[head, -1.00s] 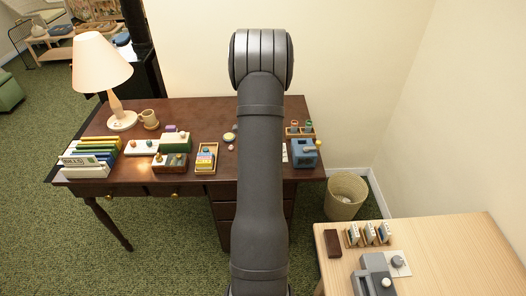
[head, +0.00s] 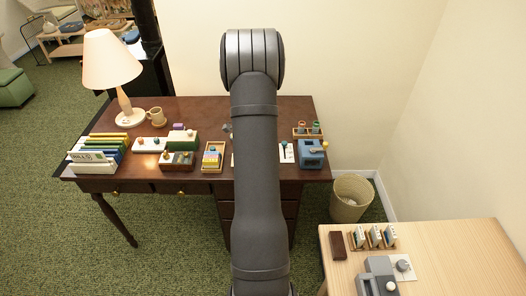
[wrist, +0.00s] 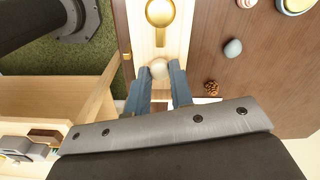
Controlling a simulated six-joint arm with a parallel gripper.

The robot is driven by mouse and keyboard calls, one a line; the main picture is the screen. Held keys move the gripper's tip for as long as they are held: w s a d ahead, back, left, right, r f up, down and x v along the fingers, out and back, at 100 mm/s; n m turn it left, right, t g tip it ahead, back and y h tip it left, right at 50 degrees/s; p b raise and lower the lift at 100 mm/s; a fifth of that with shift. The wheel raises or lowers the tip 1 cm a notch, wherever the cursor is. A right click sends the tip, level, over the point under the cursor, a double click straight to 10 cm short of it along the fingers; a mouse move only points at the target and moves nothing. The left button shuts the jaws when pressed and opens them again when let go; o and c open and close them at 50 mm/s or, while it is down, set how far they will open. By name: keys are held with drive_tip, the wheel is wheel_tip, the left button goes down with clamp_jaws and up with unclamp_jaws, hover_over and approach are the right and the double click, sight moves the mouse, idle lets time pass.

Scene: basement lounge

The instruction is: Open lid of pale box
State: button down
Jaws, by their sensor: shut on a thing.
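A pale wooden surface, seemingly the pale box (wrist: 141,30), shows at the top middle of the wrist view on the dark brown desk. It carries a brass round fitting with a short stem (wrist: 160,39). A round cream knob (wrist: 159,69) sits at its near end. My gripper (wrist: 160,78) has its two blue-grey fingers on either side of this knob and is shut on it. The lid's edge cannot be made out, so I cannot tell whether it is raised. In the head view my arm hides the gripper and this box.
A grey stone (wrist: 232,48) and a pine cone (wrist: 211,87) lie right of the box. The desk (head: 205,187) also holds a lamp (head: 112,65), a mug (head: 156,115), and a blue device (head: 311,153). A light wood table (head: 450,255) stands front right.

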drive_tip(key=c, duration=1.3)
unclamp_jaws()
drive_tip(key=shift+o, duration=0.2)
wheel_tip(320, 180, up, 17)
drive_tip(key=shift+r, duration=0.2)
drive_tip(key=shift+f, duration=0.1)
wheel_tip(320, 180, down, 17)
drive_tip(key=shift+f, duration=0.15)
